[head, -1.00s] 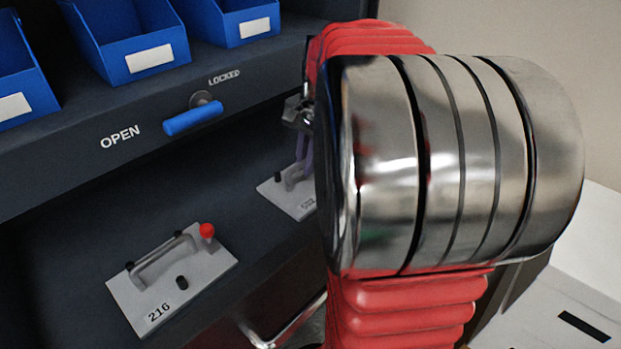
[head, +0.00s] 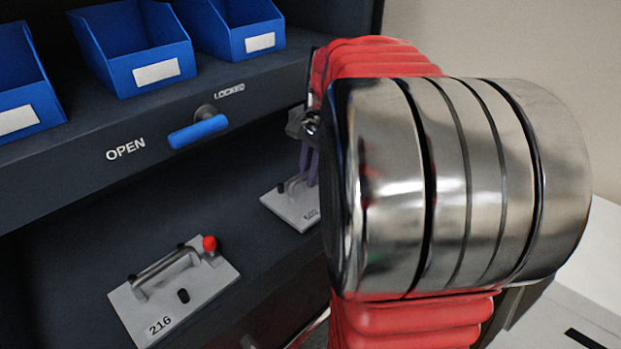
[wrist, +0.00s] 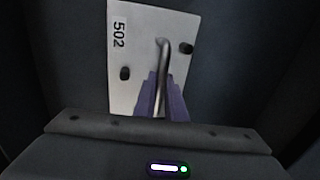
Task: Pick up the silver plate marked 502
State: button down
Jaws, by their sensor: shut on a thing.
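The silver plate marked 502 (wrist: 138,38) shows in the wrist view with its label, two dark knobs and a bent metal handle (wrist: 162,62). My gripper (wrist: 160,98) has its purple fingers shut on that handle. In the head view the plate (head: 287,204) is on the dark shelf, partly hidden behind my arm. My purple fingers (head: 308,165) show just above it. I cannot tell whether the plate touches the shelf.
A similar plate marked 216 (head: 200,293) with a red-tipped handle lies on the shelf to the left. A blue lever (head: 198,132) between OPEN and LOCKED is on the ledge above. Blue bins (head: 140,78) stand higher up. A pale wall is at the right.

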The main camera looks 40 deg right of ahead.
notch_tip(320, 180, up, 9)
jog(key=shift+r, duration=0.2)
dwell(0.3)
dwell(0.5)
